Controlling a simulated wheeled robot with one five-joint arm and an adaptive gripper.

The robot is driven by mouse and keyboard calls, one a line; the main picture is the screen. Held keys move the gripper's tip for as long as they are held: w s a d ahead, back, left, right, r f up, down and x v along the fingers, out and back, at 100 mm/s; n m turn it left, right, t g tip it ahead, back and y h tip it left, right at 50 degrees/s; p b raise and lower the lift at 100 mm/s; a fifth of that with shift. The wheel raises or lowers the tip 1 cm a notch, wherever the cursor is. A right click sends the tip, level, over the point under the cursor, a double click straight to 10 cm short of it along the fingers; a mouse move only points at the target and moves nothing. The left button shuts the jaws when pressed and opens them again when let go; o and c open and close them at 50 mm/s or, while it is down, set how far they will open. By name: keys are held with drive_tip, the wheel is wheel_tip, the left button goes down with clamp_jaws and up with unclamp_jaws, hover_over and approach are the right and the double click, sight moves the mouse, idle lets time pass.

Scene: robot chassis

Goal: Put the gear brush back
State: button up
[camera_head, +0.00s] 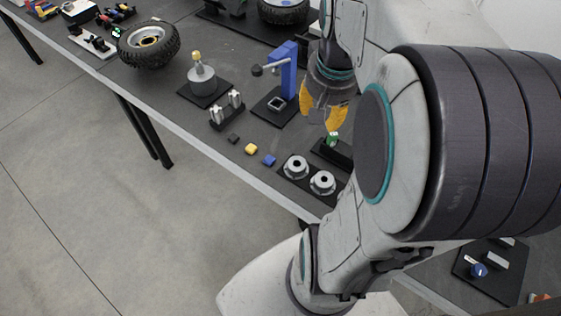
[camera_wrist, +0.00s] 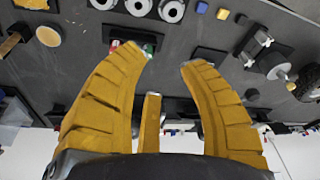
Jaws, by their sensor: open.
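My gripper (camera_head: 322,123) hangs over the workbench with its yellow fingers spread, and nothing shows held between them. In the wrist view my gripper (camera_wrist: 158,56) is also open. A small green-and-white piece (camera_head: 333,139) sits at a black holder (camera_head: 334,153) just below the fingertips. In the wrist view a green, white and red piece (camera_wrist: 148,47) shows close beside the left fingertip, partly hidden by it. I cannot tell whether this is the gear brush, and no other brush is clearly recognisable.
Two metal rings stand on a black plate (camera_head: 310,193) near the front edge. Small blue (camera_head: 269,160), yellow (camera_head: 251,149) and dark (camera_head: 234,138) blocks lie left of it. A blue stand (camera_head: 289,72) rises close left of my gripper. A wheel (camera_head: 148,44) lies farther left.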

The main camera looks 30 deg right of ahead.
drive_tip(key=s+a+n+t, duration=0.1)
drive_tip(key=s+a+n, duration=0.1)
drive_tip(key=a+n, duration=0.2)
drive_tip(key=s+a+f+n+y, duration=0.1)
drive_tip(key=s+a+n, duration=0.2)
drive_tip(key=a, duration=0.7)
drive_tip(key=shift+s+n+t, duration=0.35)
drive_tip(key=shift+n+t, duration=0.05)
